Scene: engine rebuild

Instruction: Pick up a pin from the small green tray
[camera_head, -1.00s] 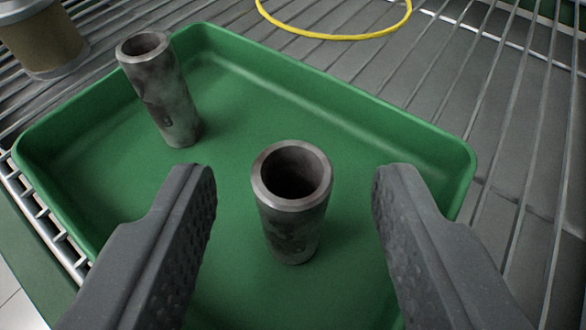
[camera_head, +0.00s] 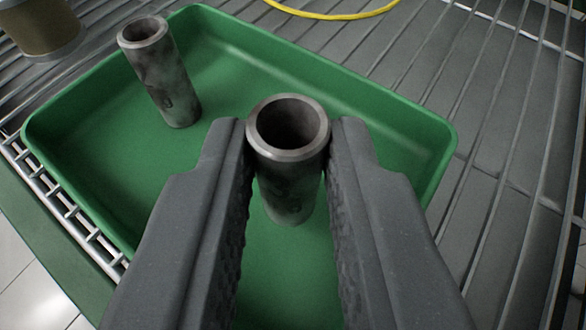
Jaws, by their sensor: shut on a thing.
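The small green tray (camera_head: 75,107) lies on a wire rack. A hollow grey metal pin (camera_head: 290,185) is upright between the fingers of my gripper (camera_head: 289,150). The fingers are shut on its sides, and its open top ring shows above their tips. I cannot tell whether its lower end touches the tray floor. A second hollow pin (camera_head: 160,80) stands upright, leaning slightly in view, in the tray's far left part, apart from my gripper.
A yellow ring (camera_head: 335,14) lies on the rack (camera_head: 480,130) beyond the tray. A brownish cylindrical part (camera_head: 40,28) stands at the top left, outside the tray. The tray's right part is clear.

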